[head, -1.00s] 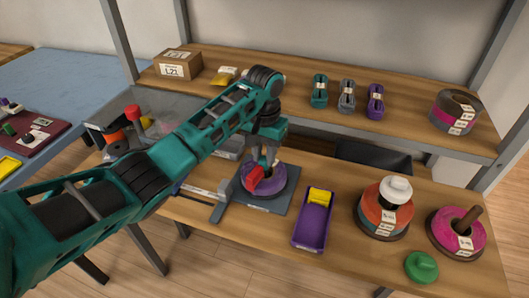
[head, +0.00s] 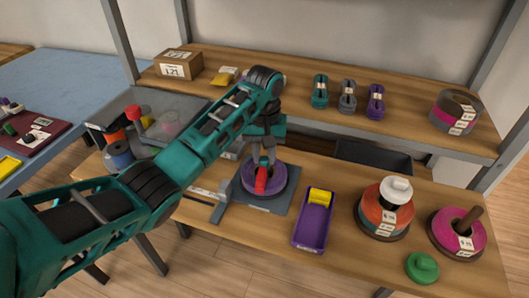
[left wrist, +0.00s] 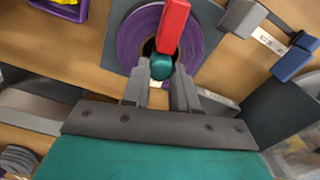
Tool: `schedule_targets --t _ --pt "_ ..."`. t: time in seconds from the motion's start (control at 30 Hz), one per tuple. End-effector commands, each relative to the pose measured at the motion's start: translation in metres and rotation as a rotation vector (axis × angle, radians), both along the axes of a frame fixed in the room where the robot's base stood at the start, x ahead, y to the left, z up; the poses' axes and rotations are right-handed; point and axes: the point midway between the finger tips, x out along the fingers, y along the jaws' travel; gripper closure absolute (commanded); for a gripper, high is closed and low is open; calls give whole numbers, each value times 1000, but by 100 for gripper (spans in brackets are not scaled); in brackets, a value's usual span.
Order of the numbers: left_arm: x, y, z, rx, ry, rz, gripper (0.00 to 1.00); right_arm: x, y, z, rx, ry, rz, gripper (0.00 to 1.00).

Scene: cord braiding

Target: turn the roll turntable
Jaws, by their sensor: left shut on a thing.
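The roll turntable is a dark grey square plate (head: 283,203) on the front table, carrying a purple roll (head: 277,187). The roll also shows in the left wrist view (left wrist: 131,42). A red bar (left wrist: 173,24) with a teal knob (left wrist: 161,67) sits over the roll's centre. The bar points towards the table's front edge in the head view (head: 261,180). My left gripper (left wrist: 160,82) points down over the roll and is shut, with the teal knob between its fingertips. The fingers partly hide the roll's centre. My right gripper is not in view.
A purple tray (head: 310,234) with a yellow piece stands right of the plate. A grey angled bar (head: 220,212) lies close left. A shelf (head: 420,118) runs behind.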

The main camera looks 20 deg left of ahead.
Motion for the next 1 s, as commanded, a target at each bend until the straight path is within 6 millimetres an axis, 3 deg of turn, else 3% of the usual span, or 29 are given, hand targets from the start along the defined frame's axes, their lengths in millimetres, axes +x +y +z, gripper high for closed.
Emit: schedule_targets --t 0.53,0.57,0.6,0.8,1.0 --pt "1 0 1 1 -4 14 100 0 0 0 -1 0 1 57" --pt "1 0 1 1 -4 14 71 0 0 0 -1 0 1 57" --pt "1 0 1 1 -4 14 68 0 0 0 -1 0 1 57" --pt "1 0 1 0 -2 14 48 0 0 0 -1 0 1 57" --pt "0 0 0 0 -1 13 47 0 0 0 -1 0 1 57"
